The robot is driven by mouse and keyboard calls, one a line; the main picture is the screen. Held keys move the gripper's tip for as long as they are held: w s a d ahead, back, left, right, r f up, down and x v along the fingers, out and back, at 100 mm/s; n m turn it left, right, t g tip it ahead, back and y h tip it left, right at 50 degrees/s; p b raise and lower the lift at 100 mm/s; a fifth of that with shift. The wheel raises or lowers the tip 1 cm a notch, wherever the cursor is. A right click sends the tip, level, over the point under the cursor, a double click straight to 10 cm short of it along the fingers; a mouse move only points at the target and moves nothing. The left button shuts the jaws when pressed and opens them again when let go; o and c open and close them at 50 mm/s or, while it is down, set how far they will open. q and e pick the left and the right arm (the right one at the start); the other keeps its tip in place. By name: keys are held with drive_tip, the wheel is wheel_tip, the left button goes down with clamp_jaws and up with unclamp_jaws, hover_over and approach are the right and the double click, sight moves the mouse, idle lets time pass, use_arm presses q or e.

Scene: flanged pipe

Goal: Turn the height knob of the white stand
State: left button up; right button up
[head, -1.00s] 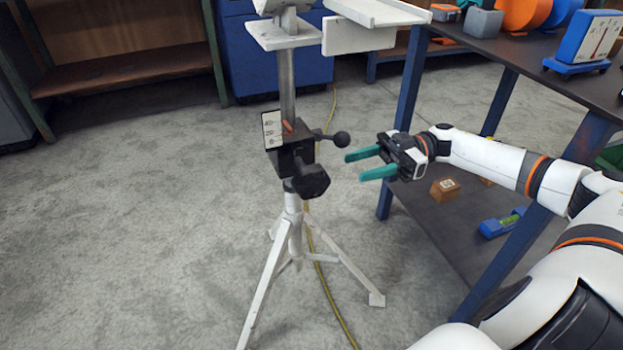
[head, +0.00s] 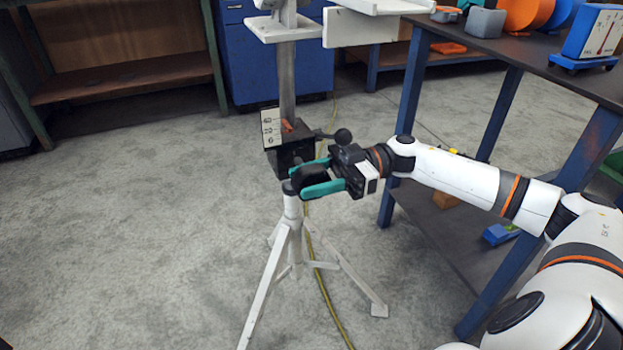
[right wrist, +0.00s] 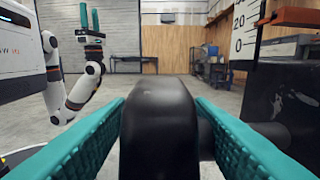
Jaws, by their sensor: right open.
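The white stand (head: 291,210) stands on its tripod legs on the floor. A black block (head: 285,158) on its column carries a white scale plate (head: 271,128) and an orange-red pointer. The black knob (head: 308,177) is on the near side of that block, partly hidden by my gripper. My right gripper (head: 302,182) is open, with its teal fingers on either side of the knob. In the right wrist view the knob (right wrist: 160,125) fills the space between the fingers; contact is unclear. My left gripper (right wrist: 90,22) shows there too, raised, its fingers apart and empty.
A black ball-ended lever (head: 342,137) sticks out just above my right gripper. A dark workbench with blue legs (head: 402,110) stands to the right. A yellow cable (head: 325,300) runs along the floor by the stand. Floor to the left is clear.

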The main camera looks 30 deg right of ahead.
drive_tip(key=c, duration=1)
drive_tip(key=shift+y+p, duration=0.4)
